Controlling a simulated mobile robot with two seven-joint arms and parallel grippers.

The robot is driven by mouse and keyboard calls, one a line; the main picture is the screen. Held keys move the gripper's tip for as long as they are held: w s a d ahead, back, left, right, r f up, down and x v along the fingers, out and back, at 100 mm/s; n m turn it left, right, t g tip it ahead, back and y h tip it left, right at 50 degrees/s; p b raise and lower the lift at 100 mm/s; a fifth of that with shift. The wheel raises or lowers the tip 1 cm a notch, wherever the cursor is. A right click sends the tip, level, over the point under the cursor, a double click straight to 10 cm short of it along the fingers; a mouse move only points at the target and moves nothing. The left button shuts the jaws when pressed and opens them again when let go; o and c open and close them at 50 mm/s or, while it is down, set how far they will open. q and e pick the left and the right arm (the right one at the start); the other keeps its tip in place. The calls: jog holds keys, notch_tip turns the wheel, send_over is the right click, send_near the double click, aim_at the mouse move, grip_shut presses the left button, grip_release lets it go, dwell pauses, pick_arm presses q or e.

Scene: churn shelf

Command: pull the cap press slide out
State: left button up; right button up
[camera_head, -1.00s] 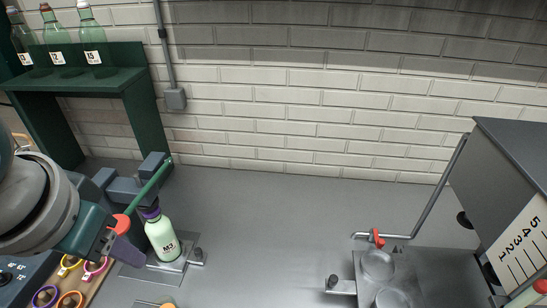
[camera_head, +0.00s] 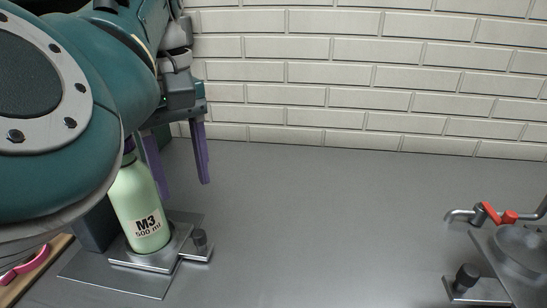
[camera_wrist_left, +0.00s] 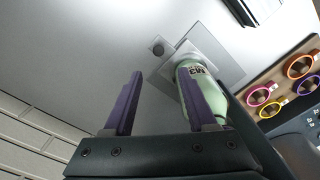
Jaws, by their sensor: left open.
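The cap press slide (camera_head: 128,257) is a flat metal plate with a dark upright knob (camera_head: 199,241) at its right end. A pale green bottle labelled M3 500 ml (camera_head: 141,212) stands on it. My left gripper (camera_head: 184,189) is open and empty, its purple fingers pointing down behind and above the knob, apart from it. In the left wrist view the knob (camera_wrist_left: 158,47) shows just beyond the gap between the fingertips (camera_wrist_left: 160,73), and the bottle (camera_wrist_left: 205,85) is beside the right finger. My left arm hides most of the press and the bottle's top.
At the lower right stand a metal fixture with a red-handled tap (camera_head: 497,215) and another knob (camera_head: 467,277). Coloured rings on a wooden board (camera_wrist_left: 286,88) lie beside the press. A white brick wall (camera_head: 330,75) is behind. The middle of the counter is clear.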

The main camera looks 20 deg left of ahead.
aim_at(199, 233)
pick_arm(q)
jog(key=f, duration=0.3)
jog(key=f+b, duration=0.1)
jog(key=f, duration=0.5)
jog(key=shift+d+f, duration=0.1)
jog(key=shift+d, duration=0.2)
jog(key=shift+f+b, duration=0.3)
jog(key=shift+f, duration=0.3)
pick_arm(e)
jog(key=shift+s+d+f, duration=0.1)
jog(key=shift+d+f, duration=0.15)
jog(key=shift+f, duration=0.2)
jog(key=shift+s+d+f, duration=0.1)
jog(key=shift+d+f, duration=0.1)
jog(key=shift+f, duration=0.25)
pick_arm(q)
jog(key=c, duration=0.4)
grip_shut()
pick_arm(e)
jog(key=shift+a, duration=0.15)
pick_arm(q)
jog(key=shift+r, duration=0.1)
